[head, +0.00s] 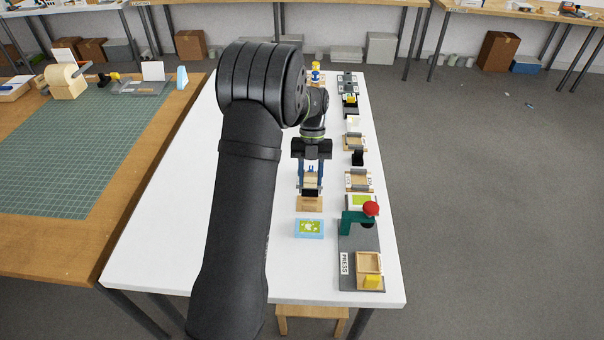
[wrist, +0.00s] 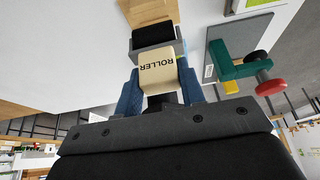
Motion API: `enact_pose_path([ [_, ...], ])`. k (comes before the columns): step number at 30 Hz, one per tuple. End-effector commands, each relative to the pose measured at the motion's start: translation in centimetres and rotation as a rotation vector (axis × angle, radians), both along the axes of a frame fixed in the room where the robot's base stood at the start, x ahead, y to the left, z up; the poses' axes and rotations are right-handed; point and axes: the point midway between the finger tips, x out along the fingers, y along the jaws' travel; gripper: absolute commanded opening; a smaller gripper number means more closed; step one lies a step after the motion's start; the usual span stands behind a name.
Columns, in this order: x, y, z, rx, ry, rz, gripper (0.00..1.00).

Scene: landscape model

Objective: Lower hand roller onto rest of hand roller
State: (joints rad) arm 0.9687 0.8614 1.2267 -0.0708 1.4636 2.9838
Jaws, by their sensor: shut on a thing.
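My gripper (head: 311,172) has blue fingers and is shut on the cream handle of the hand roller (wrist: 158,75), which is lettered ROLLER. In the wrist view my gripper (wrist: 160,88) has one finger on each side of the handle. The roller's grey frame and black cylinder point away from the fingers. In the head view the black end of the hand roller (head: 310,192) hangs just above or at the wooden rest of the hand roller (head: 309,205). The rest (wrist: 146,11) also shows past the black cylinder. I cannot tell whether they touch.
A press with a green arm and red knob (head: 371,209) stands to the right of the rest. A blue-edged card with a green picture (head: 309,228) lies in front of it. Several wooden trays and stations line the right side. The white table (head: 180,215) is clear at left.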

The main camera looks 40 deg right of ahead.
Motion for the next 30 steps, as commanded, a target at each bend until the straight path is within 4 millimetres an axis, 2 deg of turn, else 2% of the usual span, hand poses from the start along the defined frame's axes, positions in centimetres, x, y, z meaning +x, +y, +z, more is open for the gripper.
enact_pose_path([
  [18,0.0,0.1,-3.3,0.001,0.001,0.004,0.15],
  [30,0.0,0.0,-3.7,0.000,0.000,0.004,0.15],
])
